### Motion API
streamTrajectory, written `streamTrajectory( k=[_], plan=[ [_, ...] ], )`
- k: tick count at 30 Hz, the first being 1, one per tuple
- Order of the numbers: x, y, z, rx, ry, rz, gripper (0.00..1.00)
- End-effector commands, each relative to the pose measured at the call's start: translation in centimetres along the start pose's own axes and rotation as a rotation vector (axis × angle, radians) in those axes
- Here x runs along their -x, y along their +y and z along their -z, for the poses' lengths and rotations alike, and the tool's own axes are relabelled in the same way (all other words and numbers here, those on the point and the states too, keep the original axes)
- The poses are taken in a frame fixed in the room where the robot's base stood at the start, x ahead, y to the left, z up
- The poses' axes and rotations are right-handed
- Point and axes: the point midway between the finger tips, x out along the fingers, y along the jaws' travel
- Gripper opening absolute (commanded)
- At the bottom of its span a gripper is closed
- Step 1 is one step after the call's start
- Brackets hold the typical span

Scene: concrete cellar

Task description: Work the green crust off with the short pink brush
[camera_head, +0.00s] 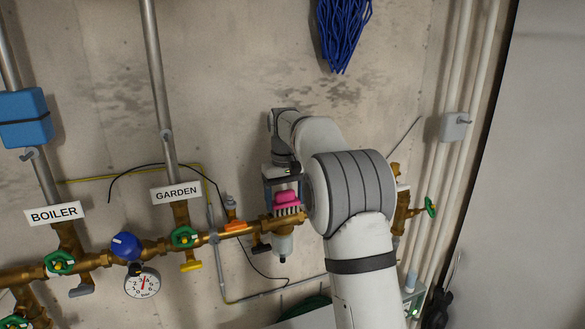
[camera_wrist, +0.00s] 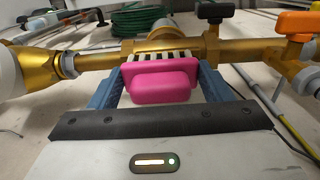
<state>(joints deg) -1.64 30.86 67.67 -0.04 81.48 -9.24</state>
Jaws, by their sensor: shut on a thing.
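The short pink brush (camera_head: 287,197) is between the fingers of my gripper (camera_head: 283,187), which is shut on it. In the wrist view the brush's pink back (camera_wrist: 163,82) faces the camera, and blue fingers stand on both sides of it. Its bristles (camera_head: 288,211) point down at the brass pipe (camera_head: 262,226), just above the clear filter bowl (camera_head: 284,245). They look close to or touching the brass; I cannot tell which. I can make out no green crust in either view; the brush and gripper hide part of the brass.
An orange-handled valve (camera_head: 236,228) sits just left of the brush, and a black lever (camera_head: 261,248) hangs below the pipe. Green-wheeled valves (camera_head: 184,237) and a gauge (camera_head: 143,284) are farther left. A blue mop head (camera_head: 342,35) hangs above. A coiled green hose (camera_wrist: 140,18) lies beyond the pipe.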

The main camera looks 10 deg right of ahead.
Motion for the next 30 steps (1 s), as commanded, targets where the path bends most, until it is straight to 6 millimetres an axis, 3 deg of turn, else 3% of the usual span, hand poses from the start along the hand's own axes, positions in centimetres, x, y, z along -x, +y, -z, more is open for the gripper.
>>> streamTrajectory(
  k=[14,30],
  plan=[
    [0.1,-4.0,0.6,-0.001,-0.002,0.002,0.47],
    [0.0,0.9,-0.1,-0.001,-0.002,0.001,0.47]
  ],
)
